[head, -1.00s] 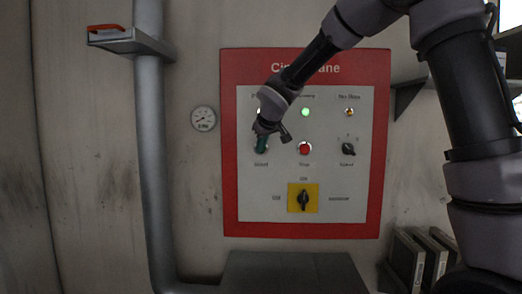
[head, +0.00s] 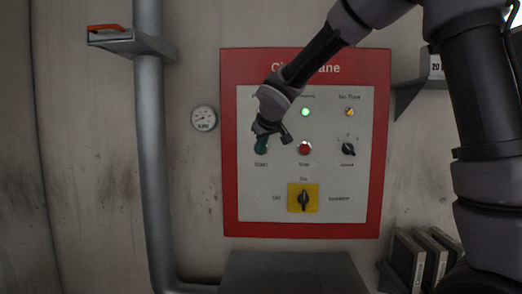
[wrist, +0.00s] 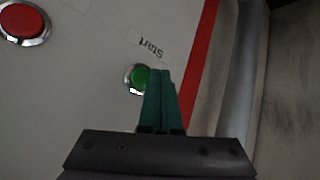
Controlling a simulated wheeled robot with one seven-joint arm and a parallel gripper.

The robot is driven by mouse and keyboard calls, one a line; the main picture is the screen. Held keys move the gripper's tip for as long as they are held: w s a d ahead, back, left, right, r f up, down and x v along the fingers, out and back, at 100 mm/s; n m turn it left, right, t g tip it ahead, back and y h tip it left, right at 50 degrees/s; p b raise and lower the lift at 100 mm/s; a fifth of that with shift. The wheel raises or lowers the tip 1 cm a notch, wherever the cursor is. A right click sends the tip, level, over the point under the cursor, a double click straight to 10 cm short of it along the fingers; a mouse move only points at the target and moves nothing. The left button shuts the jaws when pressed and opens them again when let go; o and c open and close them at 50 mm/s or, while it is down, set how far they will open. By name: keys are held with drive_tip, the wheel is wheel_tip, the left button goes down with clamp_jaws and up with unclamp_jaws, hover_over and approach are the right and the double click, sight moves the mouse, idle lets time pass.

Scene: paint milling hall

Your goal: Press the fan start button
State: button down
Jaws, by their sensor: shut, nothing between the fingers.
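The green start button (wrist: 139,77) sits in a metal ring on the grey panel, beside the label "Start" in the wrist view. In the head view it is hidden behind my gripper (head: 261,149). My gripper has green fingers, pressed together and empty, at the button's place above the "Start" label. In the wrist view the fingertips (wrist: 160,73) overlap the button's right edge. I cannot tell whether they touch it. The control panel (head: 325,215) has a red border and hangs on the wall.
A red stop button (head: 304,148) is right of my gripper, with a black selector knob (head: 348,149) farther right. A yellow-backed rotary switch (head: 303,198) is below. A green lamp (head: 305,112) is lit. A pipe (head: 152,150) and gauge (head: 203,118) are left of the panel.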

drive_tip(key=s, duration=0.3)
drive_tip(key=shift+s, duration=0.3)
idle(0.4)
drive_tip(key=s+d+r+m+h, duration=0.1)
drive_tip(key=s+d+r+m, duration=0.15)
drive_tip(key=d, duration=0.65)
drive_tip(key=s+d+r+m+h, duration=0.1)
drive_tip(key=s+d+m, duration=0.25)
drive_tip(key=d, duration=0.55)
drive_tip(key=s+d+f+m+g, duration=0.1)
drive_tip(key=s+d, duration=0.3)
drive_tip(key=s, duration=0.5)
drive_tip(key=s+d+f+m+y, duration=0.1)
drive_tip(key=s+d+m, duration=0.3)
drive_tip(key=s, duration=0.6)
drive_tip(key=shift+d+g, duration=0.4)
